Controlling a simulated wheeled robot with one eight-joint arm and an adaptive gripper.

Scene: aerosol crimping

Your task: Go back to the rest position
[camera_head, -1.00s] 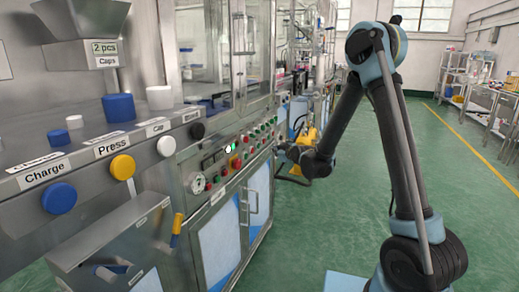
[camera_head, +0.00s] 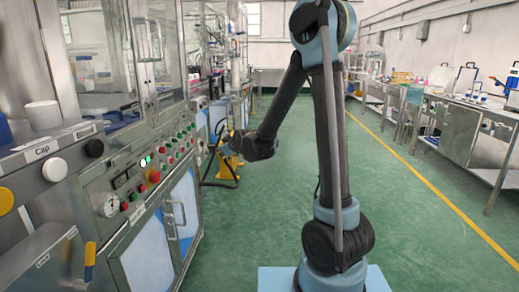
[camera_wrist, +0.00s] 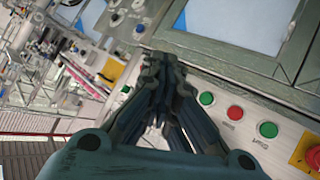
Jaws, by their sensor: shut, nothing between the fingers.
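My gripper (camera_wrist: 152,62) shows in the wrist view with its fingers brought together and nothing between them. Behind it in that view is a grey control panel with green buttons (camera_wrist: 206,98) and a red button (camera_wrist: 235,113). In the head view my arm stands upright at the centre right, bent at the top, with its forearm hanging down to the left. The wrist end hangs over the aisle, to the right of the machine's button panel (camera_head: 160,168). The fingers are too small to make out in the head view.
The steel machine front with a Cap knob (camera_head: 55,170), a gauge (camera_head: 109,204) and cabinet doors (camera_head: 183,213) lines the left. Steel benches (camera_head: 460,130) line the right. The green floor (camera_head: 405,225) between is clear.

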